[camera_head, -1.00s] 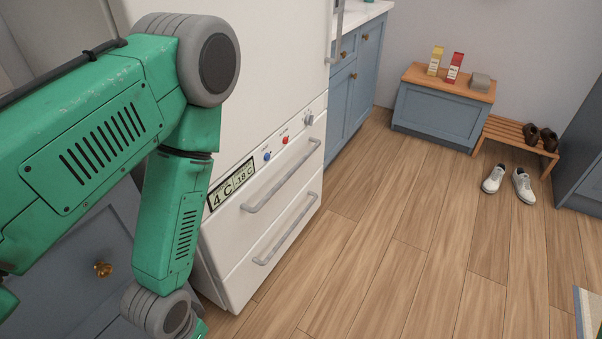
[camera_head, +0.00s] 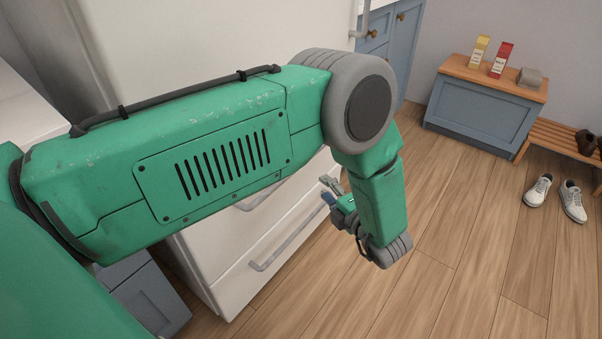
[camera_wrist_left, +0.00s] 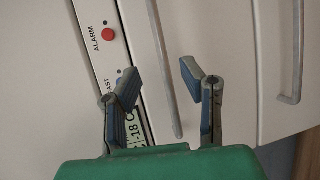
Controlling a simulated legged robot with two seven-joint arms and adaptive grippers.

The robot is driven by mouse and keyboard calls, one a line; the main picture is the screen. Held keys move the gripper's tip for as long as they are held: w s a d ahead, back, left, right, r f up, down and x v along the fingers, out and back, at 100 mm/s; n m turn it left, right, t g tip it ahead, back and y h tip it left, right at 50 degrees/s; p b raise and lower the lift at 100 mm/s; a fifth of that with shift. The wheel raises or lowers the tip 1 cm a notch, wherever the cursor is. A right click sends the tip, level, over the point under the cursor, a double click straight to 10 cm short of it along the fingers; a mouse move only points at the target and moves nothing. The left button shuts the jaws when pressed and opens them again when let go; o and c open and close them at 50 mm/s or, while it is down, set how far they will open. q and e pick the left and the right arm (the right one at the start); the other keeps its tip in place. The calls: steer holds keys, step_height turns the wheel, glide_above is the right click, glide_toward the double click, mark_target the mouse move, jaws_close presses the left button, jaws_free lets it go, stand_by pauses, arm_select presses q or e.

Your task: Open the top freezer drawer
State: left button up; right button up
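The white fridge-freezer has two drawer fronts at its bottom, both closed. The top drawer's grey bar handle (camera_head: 262,192) is mostly hidden behind my left arm in the head view. In the left wrist view this handle (camera_wrist_left: 163,62) runs between the spread fingers of my left gripper (camera_wrist_left: 159,78); I cannot tell whether the fingertips reach around it. The left gripper (camera_head: 328,190) is open and empty in front of the drawers. The lower drawer's handle (camera_head: 290,240) is in view below, and shows in the wrist view (camera_wrist_left: 297,50) too. My right gripper is out of view.
A panel with a red alarm button (camera_wrist_left: 108,34) and a -18 C display (camera_wrist_left: 135,130) lies beside the top handle. A blue bench (camera_head: 480,115) with cartons stands at the back right, with white shoes (camera_head: 555,197) on the floor. The wooden floor before the drawers is clear.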

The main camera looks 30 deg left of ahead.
arm_select(q)
steer(key=b+x, duration=0.3)
steer(key=x, duration=1)
steer(key=shift+a+f, duration=0.15)
steer(key=shift+a, duration=0.25)
jaws_close()
